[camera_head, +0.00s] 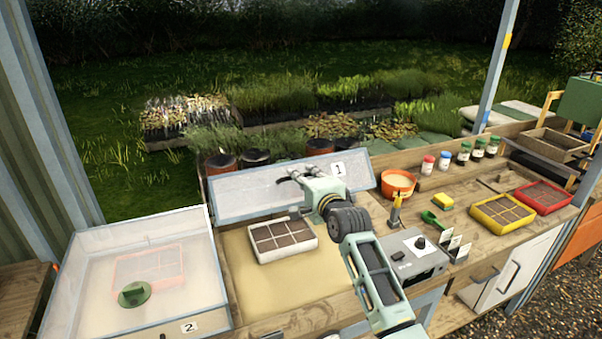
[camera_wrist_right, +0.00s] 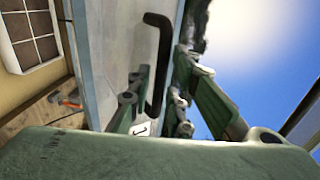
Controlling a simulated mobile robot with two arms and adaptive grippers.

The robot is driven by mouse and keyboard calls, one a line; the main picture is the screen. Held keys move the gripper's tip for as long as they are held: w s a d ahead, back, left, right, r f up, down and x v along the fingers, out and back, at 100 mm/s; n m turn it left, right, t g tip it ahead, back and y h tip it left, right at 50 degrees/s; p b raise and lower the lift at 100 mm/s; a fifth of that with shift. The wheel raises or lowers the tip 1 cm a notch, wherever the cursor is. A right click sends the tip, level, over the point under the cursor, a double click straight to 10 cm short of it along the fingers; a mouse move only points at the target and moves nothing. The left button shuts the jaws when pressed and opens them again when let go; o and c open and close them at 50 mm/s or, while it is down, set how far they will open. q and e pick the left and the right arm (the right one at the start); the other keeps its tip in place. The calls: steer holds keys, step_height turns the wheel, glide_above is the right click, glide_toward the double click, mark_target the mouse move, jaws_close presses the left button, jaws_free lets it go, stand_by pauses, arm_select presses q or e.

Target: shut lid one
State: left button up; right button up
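Lid one (camera_head: 245,190), a clear panel in a blue-grey frame with a label "1" (camera_head: 338,169), stands raised and tilted back behind its sandy bed (camera_head: 240,250). A white seed tray (camera_head: 282,240) with several soil cells sits in the bed. My right gripper (camera_head: 292,176) is at the raised lid, its fingers apart. In the right wrist view a black bent handle (camera_wrist_right: 158,60) lies between the open fingers of the right gripper (camera_wrist_right: 165,98), with no clear grip on it. Whether a finger touches the lid or handle cannot be told. My left gripper is out of view.
A closed box with lid "2" (camera_head: 188,240), a green knob on it and a reddish tray inside, stands to the left. To the right are a grey control box (camera_head: 412,255), an orange pot (camera_head: 398,182), yellow (camera_head: 502,212) and red (camera_head: 543,197) trays, and jars.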

steer(key=shift+x, duration=1)
steer(key=shift+c, duration=0.5)
jaws_close()
